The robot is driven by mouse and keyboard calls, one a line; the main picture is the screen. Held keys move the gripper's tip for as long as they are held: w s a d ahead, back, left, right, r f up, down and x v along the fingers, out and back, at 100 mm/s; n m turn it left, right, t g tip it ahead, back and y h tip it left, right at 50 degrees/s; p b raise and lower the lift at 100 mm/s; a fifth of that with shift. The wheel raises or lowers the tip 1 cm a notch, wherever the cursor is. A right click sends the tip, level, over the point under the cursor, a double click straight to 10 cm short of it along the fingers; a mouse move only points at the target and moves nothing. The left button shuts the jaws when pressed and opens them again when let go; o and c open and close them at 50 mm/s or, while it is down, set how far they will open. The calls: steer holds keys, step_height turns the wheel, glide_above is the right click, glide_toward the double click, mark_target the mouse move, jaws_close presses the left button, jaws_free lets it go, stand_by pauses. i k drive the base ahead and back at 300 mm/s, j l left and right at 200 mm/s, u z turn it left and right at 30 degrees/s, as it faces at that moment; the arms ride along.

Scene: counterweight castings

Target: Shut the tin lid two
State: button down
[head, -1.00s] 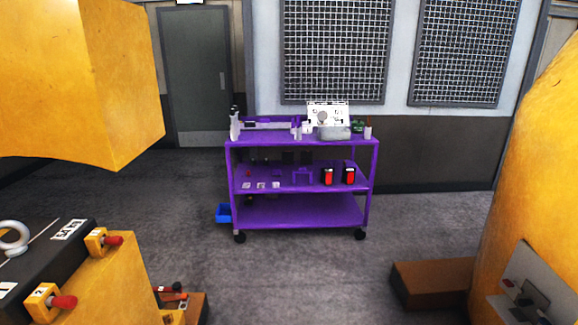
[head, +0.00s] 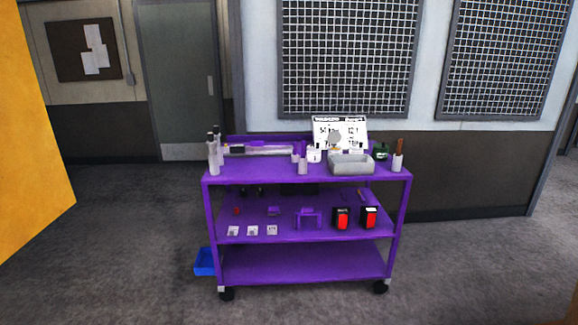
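No label reading tin lid two can be read at this distance. On the top shelf of the purple cart (head: 260,176) sits a grey open-topped box (head: 351,166) at the right of centre. A small white round pot (head: 314,156) stands just left of it. A round grey disc (head: 334,138) stands raised behind them, in front of a white printed board (head: 352,128). I cannot tell which of these is the tin or whether the disc is its lid. My gripper is not in view.
Bottles (head: 214,152) stand at the cart's left end. A green item (head: 381,151) and a holder (head: 397,163) stand at its right. A blue bin (head: 204,262) is on the floor beside the cart. A yellow block (head: 30,140) borders the left. The floor before the cart is clear.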

mark_target(334, 136)
steer(key=i+l+u, duration=0.1)
steer(key=i, duration=1.75)
steer(key=i+j+z, duration=0.2)
steer(key=i, duration=0.3)
steer(key=i+j+z, duration=0.2)
steer(key=i, duration=0.3)
steer(key=i+j+z, duration=0.25)
steer(key=z, duration=0.15)
steer(key=i+j+z, duration=0.2)
steer(key=j+z, duration=0.25)
